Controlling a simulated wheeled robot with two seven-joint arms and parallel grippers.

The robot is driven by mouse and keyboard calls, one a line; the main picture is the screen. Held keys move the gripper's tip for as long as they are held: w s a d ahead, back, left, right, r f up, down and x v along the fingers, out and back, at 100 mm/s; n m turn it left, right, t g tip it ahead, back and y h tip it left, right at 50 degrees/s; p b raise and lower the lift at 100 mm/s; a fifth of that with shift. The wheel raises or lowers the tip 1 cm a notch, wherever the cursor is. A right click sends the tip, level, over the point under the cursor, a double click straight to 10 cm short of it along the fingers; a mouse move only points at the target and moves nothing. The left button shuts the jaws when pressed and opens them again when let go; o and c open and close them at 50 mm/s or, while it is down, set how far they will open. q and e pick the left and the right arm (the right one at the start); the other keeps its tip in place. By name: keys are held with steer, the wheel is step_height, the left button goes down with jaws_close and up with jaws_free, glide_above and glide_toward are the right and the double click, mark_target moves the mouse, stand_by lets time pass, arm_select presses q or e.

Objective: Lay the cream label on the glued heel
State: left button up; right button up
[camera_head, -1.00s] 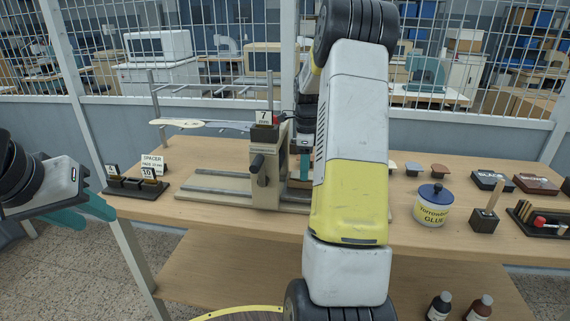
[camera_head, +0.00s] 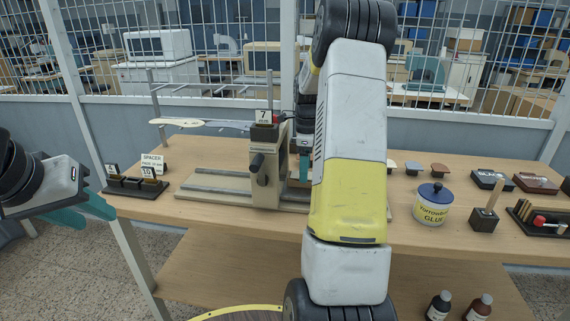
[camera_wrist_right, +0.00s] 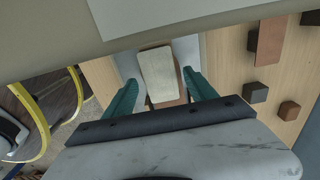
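A cream, rounded piece that looks like the cream label (camera_wrist_right: 158,72) lies between my right gripper's teal fingers (camera_wrist_right: 160,82) in the right wrist view. Pale grey surfaces show on both sides of it, and a brown part shows below it. Whether the fingers press on it or stand just clear, I cannot tell. In the head view my right arm hides most of this gripper, which is beside the press (camera_head: 270,170). I cannot make out the glued heel for certain. My left gripper (camera_head: 85,210) is open and empty at the left, off the table's edge.
A long sole-shaped piece (camera_head: 178,122) rests on a rack behind the press. Spacer blocks (camera_head: 135,186) stand at the left. Small tabs on stands (camera_head: 439,168), a glue pot (camera_head: 432,208) and dark boxes (camera_head: 535,184) are at the right. A beige beam (camera_wrist_right: 60,45) crosses above the right fingers.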

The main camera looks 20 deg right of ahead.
steer(key=shift+r, duration=0.1)
step_height(320, 180, up, 8)
steer(key=shift+f, duration=0.2)
stand_by(0.4)
